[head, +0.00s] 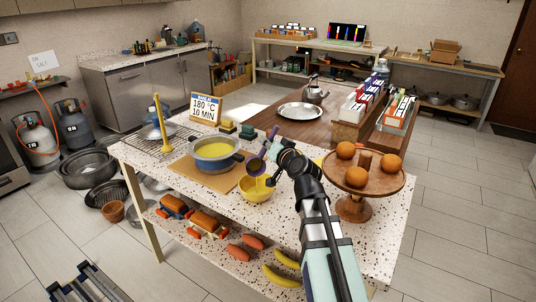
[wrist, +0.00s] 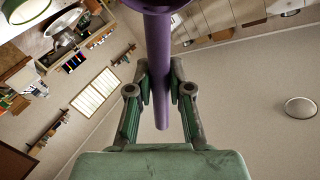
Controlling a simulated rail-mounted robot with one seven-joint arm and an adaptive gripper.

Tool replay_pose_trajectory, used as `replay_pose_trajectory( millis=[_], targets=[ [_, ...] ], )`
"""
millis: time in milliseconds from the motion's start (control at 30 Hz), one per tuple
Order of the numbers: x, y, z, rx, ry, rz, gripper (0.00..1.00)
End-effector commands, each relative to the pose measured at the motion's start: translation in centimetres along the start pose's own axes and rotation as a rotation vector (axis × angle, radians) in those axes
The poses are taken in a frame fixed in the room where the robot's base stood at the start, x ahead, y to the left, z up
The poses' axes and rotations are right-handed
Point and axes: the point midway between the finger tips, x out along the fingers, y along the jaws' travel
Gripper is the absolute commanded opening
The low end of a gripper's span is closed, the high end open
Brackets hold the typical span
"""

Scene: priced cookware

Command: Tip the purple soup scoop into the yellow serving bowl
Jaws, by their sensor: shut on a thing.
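The purple soup scoop (head: 257,165) hangs tilted just above the yellow serving bowl (head: 256,195) in the head view. Yellow soup (head: 262,181) shows between the scoop and the bowl, apparently running down into it. My gripper (head: 272,149) is shut on the scoop's handle above the bowl. In the wrist view, the purple handle (wrist: 160,60) runs between the two fingers of my gripper (wrist: 159,88), and part of the scoop's cup shows at the top edge. How much soup is left in the cup cannot be seen.
A blue-grey pot (head: 216,164) of yellow soup stands on a wooden board left of the bowl. A wooden stand (head: 358,183) with several orange fruits is close right of my arm. A yellow upright utensil (head: 162,122) and a sign (head: 206,107) stand behind.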

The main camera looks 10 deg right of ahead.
Motion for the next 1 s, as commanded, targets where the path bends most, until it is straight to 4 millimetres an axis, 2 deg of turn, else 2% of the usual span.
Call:
replay_pose_trajectory(
  millis=[33,1000],
  targets=[
    [-0.1,0.4,0.7,-0.003,0.013,-0.007,0.0],
    [-2.6,0.5,1.8,-0.046,0.223,-0.123,0.0]
  ],
)
